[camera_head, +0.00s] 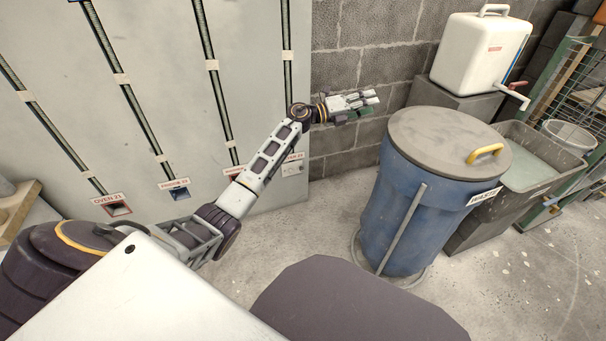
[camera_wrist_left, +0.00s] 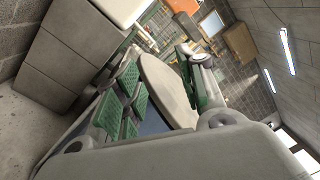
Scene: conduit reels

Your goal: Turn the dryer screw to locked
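A tall pale panel stands at the left of the head view with a row of small labelled fittings along its lower edge. The rightmost label ends in what looks like 23, and below it is a small pale plate (camera_head: 292,169), perhaps the dryer's; no screw or its setting can be made out. My left gripper (camera_head: 364,103) is to the right of this plate and higher in the picture, pointing right towards the block wall and barrel. In the left wrist view, its green-padded fingers (camera_wrist_left: 162,75) are apart with nothing between them. My right gripper is not in view.
A blue barrel (camera_head: 393,215) with a grey lid (camera_head: 440,138) and yellow handle stands right of the panel. Behind it are a white canister (camera_head: 478,52) and a grey water trough (camera_head: 530,165). Bare floor (camera_head: 318,228) lies between panel and barrel.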

